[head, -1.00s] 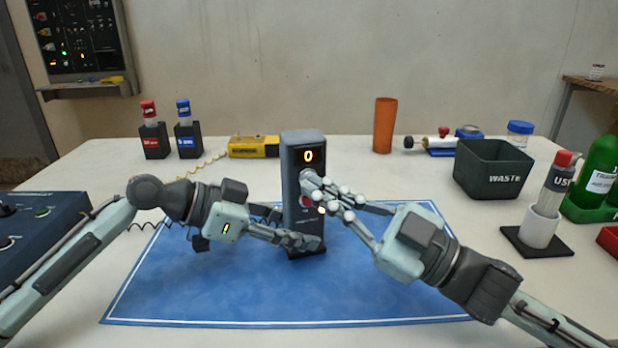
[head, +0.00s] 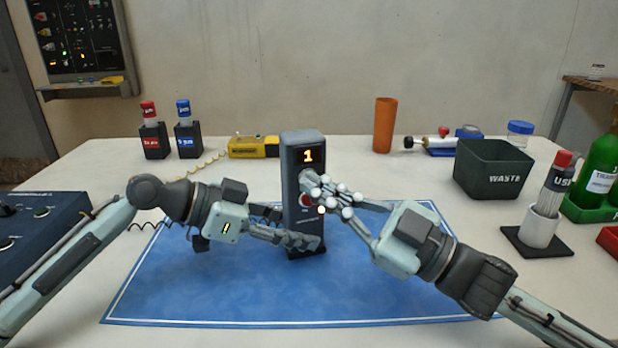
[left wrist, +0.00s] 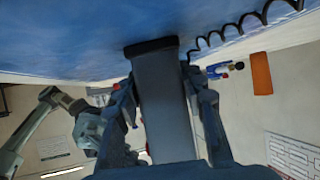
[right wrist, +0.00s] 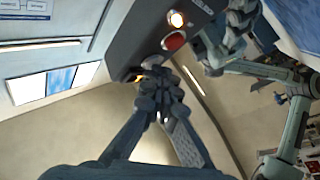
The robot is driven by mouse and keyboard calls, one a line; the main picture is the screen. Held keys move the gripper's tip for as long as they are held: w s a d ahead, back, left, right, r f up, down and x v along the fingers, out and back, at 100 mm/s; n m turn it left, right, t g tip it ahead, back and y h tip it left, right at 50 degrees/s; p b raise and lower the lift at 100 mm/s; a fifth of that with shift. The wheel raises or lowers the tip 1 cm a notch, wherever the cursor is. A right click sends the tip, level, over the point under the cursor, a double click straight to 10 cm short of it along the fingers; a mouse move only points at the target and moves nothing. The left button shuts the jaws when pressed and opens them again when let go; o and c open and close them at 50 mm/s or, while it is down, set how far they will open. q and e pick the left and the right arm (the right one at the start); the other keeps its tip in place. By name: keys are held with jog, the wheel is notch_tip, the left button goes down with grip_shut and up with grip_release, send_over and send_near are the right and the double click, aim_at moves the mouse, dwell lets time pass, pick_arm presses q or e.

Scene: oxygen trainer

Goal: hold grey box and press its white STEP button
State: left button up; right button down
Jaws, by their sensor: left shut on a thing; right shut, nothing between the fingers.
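The grey box (head: 303,150) stands upright on the blue mat (head: 220,290); its display reads 1. My left gripper (head: 300,241) is shut on the lower part of the box, and the left wrist view shows the box (left wrist: 165,110) between its fingers. My right gripper (head: 312,186) is shut and empty, its fingertips at the front face of the box. In the right wrist view the fingertips (right wrist: 155,68) are at the face beside a red button (right wrist: 174,41) and a lit round spot (right wrist: 176,19). The white STEP button is hidden behind the fingertips.
A dark waste bin (head: 492,172) and a white holder (head: 539,228) stand at the right. An orange cup (head: 385,125) and a yellow device (head: 253,147) are behind the box. A blue console (head: 40,228) is at the left. The front of the mat is clear.

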jog(key=shift+s+d, duration=0.25)
jog(key=shift+s, duration=0.5)
jog(key=shift+s+d, duration=0.2)
jog(key=shift+s, duration=0.6)
jog(key=shift+s+d, duration=0.25)
jog(key=shift+s, duration=0.55)
jog(key=shift+s+d, duration=0.2)
jog(key=shift+s, duration=0.6)
jog(key=s, duration=0.1)
jog(key=s+d, duration=0.1)
jog(key=s, duration=0.1)
jog(key=shift+s, duration=0.3)
jog(key=w+a, duration=0.2)
jog(key=w, duration=0.6)
jog(key=shift+w+a, duration=0.15)
jog(key=shift+w, duration=0.1)
dwell(1.5)
